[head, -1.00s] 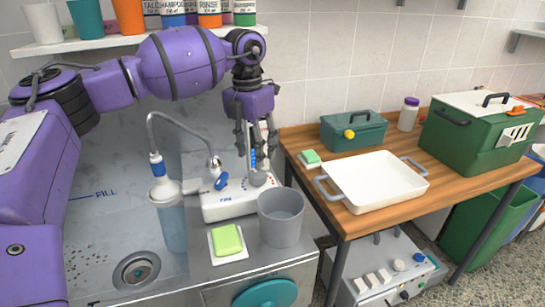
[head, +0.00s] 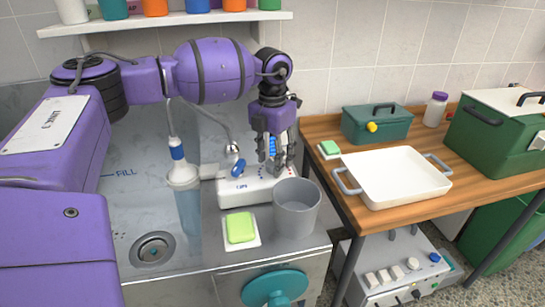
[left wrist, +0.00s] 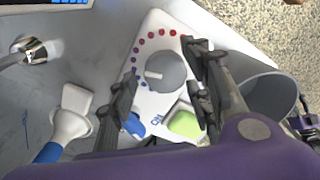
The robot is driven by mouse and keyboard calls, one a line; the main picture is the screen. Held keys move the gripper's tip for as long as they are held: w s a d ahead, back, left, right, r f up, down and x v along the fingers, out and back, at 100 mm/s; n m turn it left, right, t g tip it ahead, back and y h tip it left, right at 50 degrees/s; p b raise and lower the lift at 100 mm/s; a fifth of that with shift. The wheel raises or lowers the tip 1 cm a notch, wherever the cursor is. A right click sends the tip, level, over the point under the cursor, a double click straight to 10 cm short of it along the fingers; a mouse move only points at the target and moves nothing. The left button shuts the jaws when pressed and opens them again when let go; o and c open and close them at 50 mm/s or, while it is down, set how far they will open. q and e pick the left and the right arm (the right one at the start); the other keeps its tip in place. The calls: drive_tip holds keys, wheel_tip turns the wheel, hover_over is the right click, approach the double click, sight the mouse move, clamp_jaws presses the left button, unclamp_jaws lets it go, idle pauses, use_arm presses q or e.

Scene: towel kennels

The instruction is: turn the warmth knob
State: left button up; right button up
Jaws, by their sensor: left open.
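The warmth knob (left wrist: 165,72) is a round grey dial with a white pointer mark on a white control box (head: 235,190). In the left wrist view an arc of blue to red dots runs around it, and the pointer aims left. My left gripper (head: 276,166) is open and points down over the box. In the left wrist view its fingers (left wrist: 165,88) stand on either side of the knob; I cannot tell whether they touch it. In the head view the gripper hides the knob. My right gripper is not in view.
A grey bucket (head: 297,208) stands close to the box's right end. Green soap (head: 241,227) lies in front of it. A wooden table (head: 320,131) with a white tray (head: 395,178) is at right.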

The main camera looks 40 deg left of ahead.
use_arm(q)
drive_tip(key=c, duration=1)
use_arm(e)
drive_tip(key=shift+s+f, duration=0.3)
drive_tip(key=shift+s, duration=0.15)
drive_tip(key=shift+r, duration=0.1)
use_arm(q)
drive_tip(key=shift+a+r+m+p, duration=0.1)
drive_tip(key=shift+m+p, duration=0.3)
drive_tip(key=shift+m, duration=0.5)
drive_tip(key=shift+w+m, duration=0.1)
drive_tip(key=shift+m, duration=0.6)
drive_tip(key=shift+m+p, duration=0.5)
drive_tip(key=shift+m, duration=0.9)
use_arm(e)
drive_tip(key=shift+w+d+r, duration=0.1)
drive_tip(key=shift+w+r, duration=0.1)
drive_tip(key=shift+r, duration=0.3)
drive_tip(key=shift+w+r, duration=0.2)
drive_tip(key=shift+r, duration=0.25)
use_arm(q)
drive_tip(key=shift+w, duration=0.1)
